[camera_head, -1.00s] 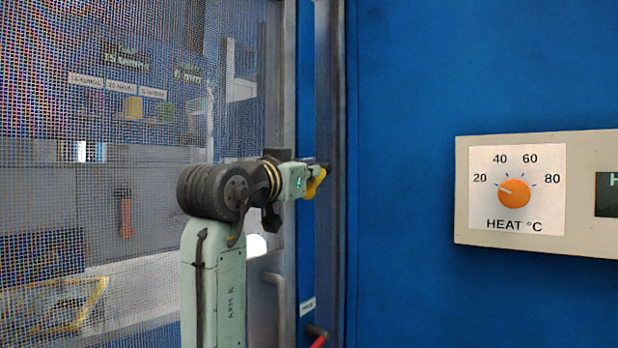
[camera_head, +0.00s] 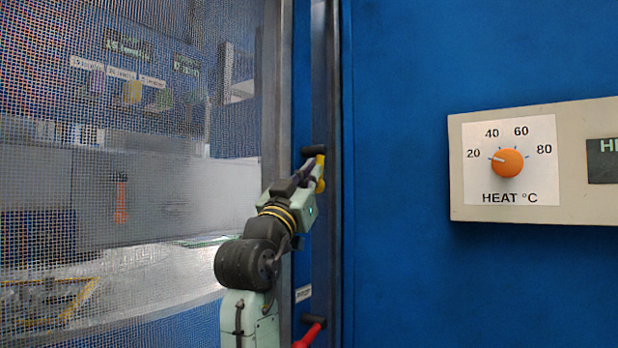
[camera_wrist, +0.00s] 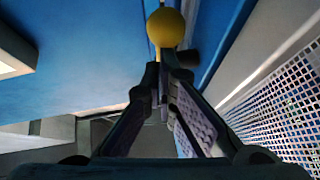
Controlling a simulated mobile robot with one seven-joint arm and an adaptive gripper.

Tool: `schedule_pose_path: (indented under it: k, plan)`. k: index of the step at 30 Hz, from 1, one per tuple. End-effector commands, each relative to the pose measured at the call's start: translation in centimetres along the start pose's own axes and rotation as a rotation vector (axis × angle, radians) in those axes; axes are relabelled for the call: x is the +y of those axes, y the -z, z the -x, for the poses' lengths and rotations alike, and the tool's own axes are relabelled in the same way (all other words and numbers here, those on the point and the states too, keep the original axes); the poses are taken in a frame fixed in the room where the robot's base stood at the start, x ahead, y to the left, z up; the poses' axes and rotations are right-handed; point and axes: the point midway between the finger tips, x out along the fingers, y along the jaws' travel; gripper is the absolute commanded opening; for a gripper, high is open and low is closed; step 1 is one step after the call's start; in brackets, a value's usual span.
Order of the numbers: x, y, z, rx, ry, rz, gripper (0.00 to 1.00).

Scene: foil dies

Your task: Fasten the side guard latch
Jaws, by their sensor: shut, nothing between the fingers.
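A latch with a yellow knob (camera_head: 320,173) and a dark pivot (camera_head: 314,150) sits on the post between the mesh guard (camera_head: 150,200) and the blue panel. My gripper (camera_head: 312,172) is close beside the knob, reaching up from below left. In the wrist view the round yellow knob (camera_wrist: 166,27) is just beyond my fingertips (camera_wrist: 163,72), with a thin stem below it. The fingers are shut and hold nothing. Whether they touch the stem is unclear. A second latch, with a red handle (camera_head: 308,336), is lower on the post. The label near it is unreadable.
A control box (camera_head: 575,195) with an orange heat dial (camera_head: 507,162) stands out from the blue panel (camera_head: 430,70) at the right. The panel between the post and the box is clear. Machinery shows dimly behind the mesh.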

Motion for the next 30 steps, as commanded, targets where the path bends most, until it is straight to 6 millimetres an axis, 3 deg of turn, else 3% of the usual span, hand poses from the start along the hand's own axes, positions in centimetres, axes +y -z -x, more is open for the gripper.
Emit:
schedule_pose_path:
  k: [9, 30]
  plan:
    - [0.15, -0.90, -0.28, -0.005, -0.001, 0.001, 0.00]
    - [0.23, -0.96, -0.32, -0.005, -0.001, 0.001, 0.00]
